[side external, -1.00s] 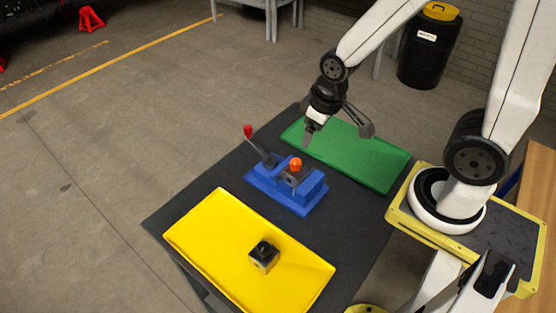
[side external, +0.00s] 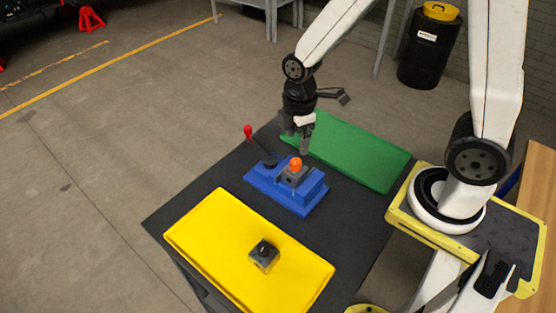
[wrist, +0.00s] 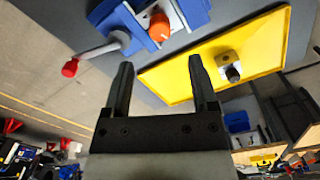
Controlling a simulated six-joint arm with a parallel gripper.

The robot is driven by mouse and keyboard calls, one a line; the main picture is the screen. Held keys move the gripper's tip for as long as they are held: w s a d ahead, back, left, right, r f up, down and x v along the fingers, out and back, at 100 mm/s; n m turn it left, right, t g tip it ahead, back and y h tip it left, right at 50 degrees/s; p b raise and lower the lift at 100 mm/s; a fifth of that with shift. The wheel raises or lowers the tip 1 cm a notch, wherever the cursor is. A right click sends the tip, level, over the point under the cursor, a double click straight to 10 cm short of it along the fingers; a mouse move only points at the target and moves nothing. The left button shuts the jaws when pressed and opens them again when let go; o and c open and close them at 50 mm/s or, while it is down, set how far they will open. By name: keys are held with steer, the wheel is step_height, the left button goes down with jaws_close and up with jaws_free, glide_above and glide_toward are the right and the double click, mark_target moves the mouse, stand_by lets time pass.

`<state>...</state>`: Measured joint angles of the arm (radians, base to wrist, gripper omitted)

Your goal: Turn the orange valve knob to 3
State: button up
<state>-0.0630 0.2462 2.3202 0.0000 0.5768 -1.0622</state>
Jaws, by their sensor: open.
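The orange valve knob (side external: 296,164) sits on a grey block on the blue fixture (side external: 308,200), in the middle of the dark table. In the wrist view the orange knob (wrist: 160,26) is at the top centre, beyond the fingertips. My gripper (side external: 297,140) is above and just behind the knob in the side view, pointing down, apart from it. In the wrist view its two black fingers (wrist: 160,75) are spread with nothing between them. Number marks around the knob are too small to read.
A red-tipped lever (side external: 248,131) rises from the left end of the fixture. A yellow tray (side external: 205,240) with a small dark-knobbed box (side external: 264,254) lies in front. A bare green tray (side external: 360,155) lies behind.

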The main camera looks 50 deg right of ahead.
mark_target(296, 161)
steer(key=shift+f, duration=0.1)
steer(key=shift+f, duration=3.8)
jaws_close()
